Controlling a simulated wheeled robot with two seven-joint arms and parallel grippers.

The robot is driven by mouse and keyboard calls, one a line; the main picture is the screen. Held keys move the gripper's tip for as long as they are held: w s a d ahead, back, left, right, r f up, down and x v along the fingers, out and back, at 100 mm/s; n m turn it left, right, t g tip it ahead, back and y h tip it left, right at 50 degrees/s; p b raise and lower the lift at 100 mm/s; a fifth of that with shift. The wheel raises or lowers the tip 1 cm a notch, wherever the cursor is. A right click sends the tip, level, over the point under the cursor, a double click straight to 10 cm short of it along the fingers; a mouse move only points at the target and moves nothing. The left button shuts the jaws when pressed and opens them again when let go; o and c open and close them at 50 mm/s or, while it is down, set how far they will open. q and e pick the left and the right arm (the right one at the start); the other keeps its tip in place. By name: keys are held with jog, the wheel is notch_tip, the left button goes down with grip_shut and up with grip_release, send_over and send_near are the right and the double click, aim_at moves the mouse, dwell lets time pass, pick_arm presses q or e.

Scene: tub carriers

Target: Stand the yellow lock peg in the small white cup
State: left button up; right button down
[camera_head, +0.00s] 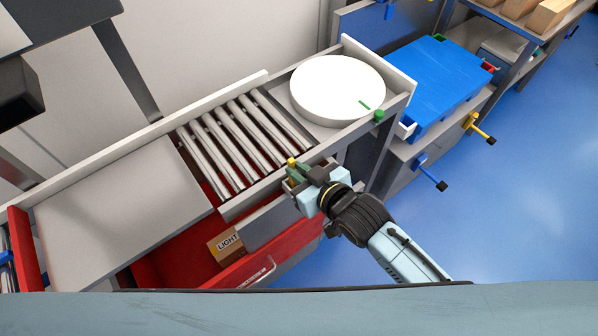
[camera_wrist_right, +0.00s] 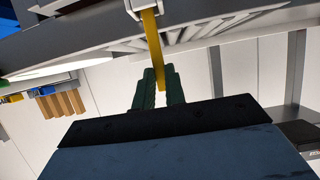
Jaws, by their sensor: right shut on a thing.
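My right gripper (camera_head: 298,175) is at the front rail of the roller conveyor, shut on the yellow lock peg (camera_head: 291,161). In the right wrist view, the long, thin yellow peg (camera_wrist_right: 152,40) runs between the green finger pads of the gripper (camera_wrist_right: 160,88). Its far end meets a small white holder (camera_wrist_right: 138,5) on the grey rail at the top edge, which looks like the small white cup. I cannot tell whether the peg is inside it or only against it. In the head view the gripper hides this spot. My left gripper is not in view.
Metal rollers (camera_head: 232,140) lie behind the gripper, beside a white round disc (camera_head: 325,85) with a green peg (camera_head: 379,116) near it. A red drawer (camera_head: 165,268) holding a box marked LIGHT (camera_head: 226,246) is below left. A blue tub (camera_head: 440,75) stands right. Blue floor (camera_head: 530,200) is clear.

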jog(key=shift+f, duration=0.15)
jog(key=shift+f, duration=0.3)
jog(key=c, duration=1.5)
grip_release()
jog(key=shift+o, duration=0.2)
jog(key=p+v, duration=0.2)
jog(key=v, duration=1)
jog(key=shift+r, duration=0.35)
